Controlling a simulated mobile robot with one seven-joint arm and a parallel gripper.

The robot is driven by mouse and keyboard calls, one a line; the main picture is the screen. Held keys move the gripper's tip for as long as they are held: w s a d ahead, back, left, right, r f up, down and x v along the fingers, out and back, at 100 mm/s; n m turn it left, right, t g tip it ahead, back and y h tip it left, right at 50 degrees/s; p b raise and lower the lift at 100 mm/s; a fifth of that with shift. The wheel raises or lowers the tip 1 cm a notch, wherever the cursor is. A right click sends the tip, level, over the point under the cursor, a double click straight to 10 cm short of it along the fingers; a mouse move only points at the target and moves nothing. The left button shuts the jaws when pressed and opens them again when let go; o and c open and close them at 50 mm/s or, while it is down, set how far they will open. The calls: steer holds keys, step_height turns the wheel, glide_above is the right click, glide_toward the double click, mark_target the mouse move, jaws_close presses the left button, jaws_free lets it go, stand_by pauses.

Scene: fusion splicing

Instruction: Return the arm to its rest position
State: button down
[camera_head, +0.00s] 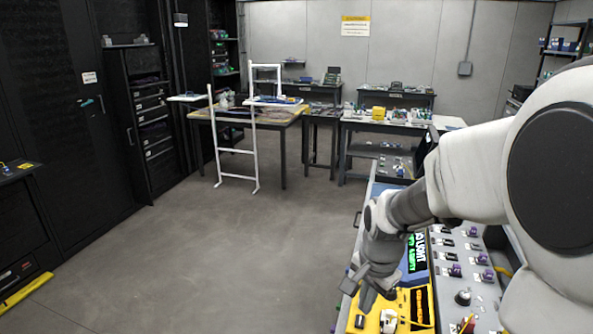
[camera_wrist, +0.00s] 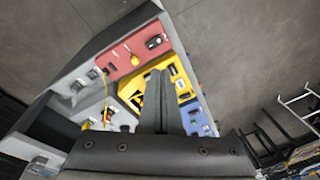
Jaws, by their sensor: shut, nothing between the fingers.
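My arm reaches in from the right in the head view and bends down over the workbench. My gripper (camera_head: 368,288) points down above the yellow panel (camera_head: 421,306) at the bench's near left edge. In the wrist view the gripper fingers (camera_wrist: 155,92) lie together with nothing between them, in front of the yellow panel (camera_wrist: 184,83). The gap between the fingertips and the panel is hard to judge. My arm hides part of the bench.
The workbench (camera_head: 480,290) carries rows of small connectors and a green-lettered display (camera_head: 417,252). The wrist view also shows a red panel (camera_wrist: 132,58) and a blue panel (camera_wrist: 194,118). A white frame stand (camera_head: 233,150) stands by a far table. Open floor (camera_head: 220,250) lies left.

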steer(key=s+r+n+t, duration=0.3)
steer(key=s+r+n, duration=0.7)
steer(key=s+r, duration=0.3)
steer(key=s, duration=0.3)
steer(key=shift+s+r+t, duration=0.15)
steer(key=shift+s+t, duration=0.05)
steer(key=shift+t, duration=0.2)
